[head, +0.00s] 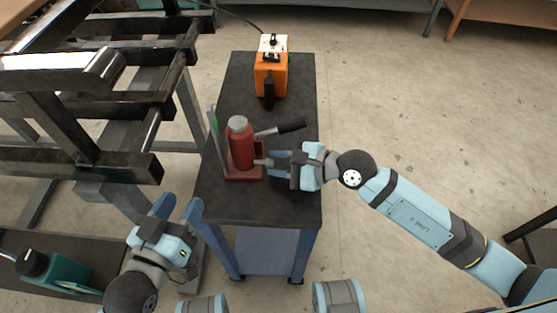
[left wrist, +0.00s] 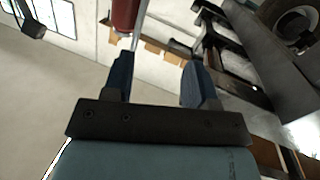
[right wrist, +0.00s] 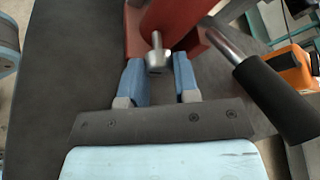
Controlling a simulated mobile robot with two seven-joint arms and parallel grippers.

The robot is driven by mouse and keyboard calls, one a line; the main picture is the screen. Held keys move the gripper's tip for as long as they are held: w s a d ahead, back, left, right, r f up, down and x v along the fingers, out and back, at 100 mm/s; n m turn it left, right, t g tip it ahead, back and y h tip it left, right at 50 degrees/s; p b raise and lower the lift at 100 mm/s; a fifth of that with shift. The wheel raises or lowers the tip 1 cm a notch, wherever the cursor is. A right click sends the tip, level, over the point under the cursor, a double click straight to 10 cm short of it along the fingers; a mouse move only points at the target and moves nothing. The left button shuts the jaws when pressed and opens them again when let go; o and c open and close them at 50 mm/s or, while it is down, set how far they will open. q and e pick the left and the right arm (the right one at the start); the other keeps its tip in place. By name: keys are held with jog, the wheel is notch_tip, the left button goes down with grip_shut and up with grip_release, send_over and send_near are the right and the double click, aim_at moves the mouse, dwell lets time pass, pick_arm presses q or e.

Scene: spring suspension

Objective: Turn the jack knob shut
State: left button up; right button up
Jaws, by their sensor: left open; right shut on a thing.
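The red bottle jack (head: 241,146) stands upright on the dark-topped cart (head: 230,208). It also shows in the right wrist view (right wrist: 180,20). Its small metal knob (right wrist: 157,55) sticks out low on the side facing my right gripper. My right gripper (head: 270,162) is at the jack's base, its fingers on either side of the knob and shut on it. The jack handle (head: 290,127), with a black grip, sticks out above my right gripper. My left gripper (head: 180,207) is open and empty, off the cart's left front side, apart from the jack.
An orange box (head: 271,75) with a black handle stands at the cart's back. A dark steel frame (head: 90,110) fills the left. A teal tool (head: 55,270) lies on a dark surface at lower left. The cart's front top is clear.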

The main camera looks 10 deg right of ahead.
jog(key=shift+r+p, duration=0.2)
jog(key=shift+p, duration=0.2)
jog(key=m+g+p, duration=0.1)
jog(key=m+p, duration=0.1)
jog(key=p, duration=0.2)
jog(key=shift+w+r+g, duration=0.1)
jog(key=shift+w+g, duration=0.05)
jog(key=shift+g, duration=0.25)
jog(key=shift+f+m, duration=0.3)
jog(key=shift+m, duration=0.2)
jog(key=o, duration=0.9)
pick_arm(q)
jog(key=s+a+f+g+y, duration=0.2)
jog(key=a+f+g, duration=0.1)
jog(key=f, duration=0.4)
jog(key=shift+s+a+f+g+y, duration=0.2)
jog(key=shift+a+g+y, duration=0.15)
jog(key=shift+g, duration=0.15)
pick_arm(e)
jog(key=shift+d+r, duration=0.1)
pick_arm(q)
jog(key=shift+a+p, duration=0.1)
jog(key=shift+p, duration=0.25)
pick_arm(e)
jog(key=v, duration=1.3)
jog(key=shift+d+r, duration=0.2)
jog(key=shift+d, duration=0.05)
